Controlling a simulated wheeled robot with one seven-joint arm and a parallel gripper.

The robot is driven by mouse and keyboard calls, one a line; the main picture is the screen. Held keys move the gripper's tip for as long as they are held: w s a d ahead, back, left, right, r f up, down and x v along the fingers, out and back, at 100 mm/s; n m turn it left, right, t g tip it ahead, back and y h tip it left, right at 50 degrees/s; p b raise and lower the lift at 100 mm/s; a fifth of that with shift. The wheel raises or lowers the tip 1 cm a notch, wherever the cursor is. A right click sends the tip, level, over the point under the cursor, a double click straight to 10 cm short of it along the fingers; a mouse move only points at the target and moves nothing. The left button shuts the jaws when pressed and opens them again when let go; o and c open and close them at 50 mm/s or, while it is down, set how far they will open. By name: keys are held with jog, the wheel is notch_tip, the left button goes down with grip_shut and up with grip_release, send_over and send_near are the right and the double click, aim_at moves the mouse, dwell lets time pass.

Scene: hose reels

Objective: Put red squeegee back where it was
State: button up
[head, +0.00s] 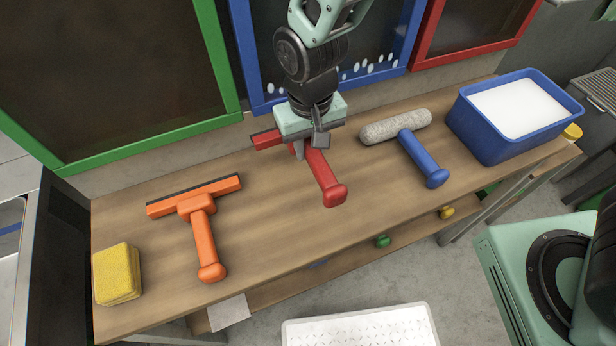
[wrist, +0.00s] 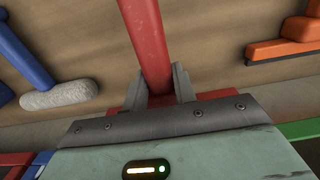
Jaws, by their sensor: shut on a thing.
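The red squeegee (head: 324,179) is at the middle of the wooden bench, its handle toward the front and its head toward the back. My gripper (head: 310,152) is shut on it near where handle and head meet. In the wrist view the red handle (wrist: 146,40) runs between the two fingers of my gripper (wrist: 160,85). The squeegee head is mostly hidden by my gripper; its left end shows in the head view. I cannot tell whether the squeegee touches the bench or is slightly above it.
An orange squeegee (head: 203,235) and yellow sponges (head: 116,274) lie to the left on the bench (head: 270,240). A paint roller with blue handle (head: 419,155) lies to the right, beside a blue tub (head: 500,140) of white contents. Framed panes stand behind. Bench between the squeegees is clear.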

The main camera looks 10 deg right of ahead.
aim_at(310, 176)
jog(key=shift+f, duration=3.35)
jog(key=shift+f, duration=0.15)
jog(key=o, duration=1)
jog(key=shift+c, duration=0.2)
